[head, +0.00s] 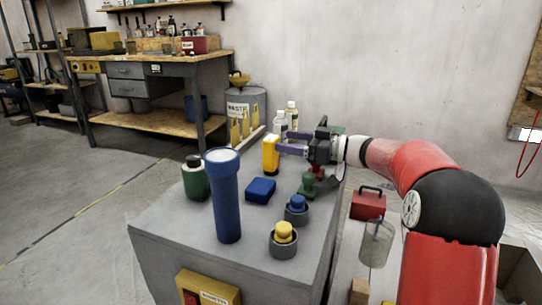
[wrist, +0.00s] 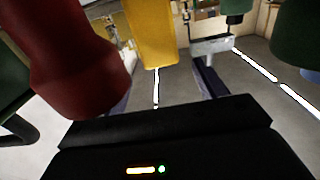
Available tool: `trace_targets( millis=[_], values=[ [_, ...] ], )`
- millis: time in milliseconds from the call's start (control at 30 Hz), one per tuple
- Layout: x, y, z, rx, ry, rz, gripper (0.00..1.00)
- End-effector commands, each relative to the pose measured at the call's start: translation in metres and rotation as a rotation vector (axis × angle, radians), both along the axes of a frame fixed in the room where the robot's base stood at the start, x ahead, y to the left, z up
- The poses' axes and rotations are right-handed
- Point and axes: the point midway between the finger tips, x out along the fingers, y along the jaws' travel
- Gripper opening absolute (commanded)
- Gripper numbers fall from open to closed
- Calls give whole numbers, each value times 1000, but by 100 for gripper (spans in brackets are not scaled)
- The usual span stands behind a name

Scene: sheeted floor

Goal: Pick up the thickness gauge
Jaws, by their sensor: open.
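The likely thickness gauge is an upright yellow device (head: 270,155) with a pale face near its top, standing at the far part of the grey cabinet top (head: 215,260). My gripper (head: 284,144) has purple fingers and reaches in from the right. It is open, with its fingertips close beside the yellow device's upper part. In the wrist view the yellow device (wrist: 152,35) appears ahead, between the finger directions. One dark purple finger (wrist: 208,78) shows at right there; the other is mostly hidden behind a dark red object (wrist: 70,55). I see no clear grip on the device.
A blue box (head: 260,190), a tall blue cylinder (head: 226,200), a dark green bottle (head: 194,178), and blue (head: 297,207) and yellow (head: 284,235) knobs stand nearby. A green knob (head: 309,185) is below my gripper. Pale bottles (head: 291,116) stand behind.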

Motion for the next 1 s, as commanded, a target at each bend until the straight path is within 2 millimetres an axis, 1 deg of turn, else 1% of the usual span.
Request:
trace_targets(
  millis=[167,300,400,533,733,767,1000],
  values=[
    [4,13,0,0,0,0,71],
    [11,34,0,0,-1,2,71],
    [16,46,0,0,0,0,71],
    [19,53,0,-1,0,-2,71],
    [20,54,0,0,-1,-2,71],
    [20,54,0,0,-1,-2,68],
    [20,53,0,0,-1,-3,37]
  ],
)
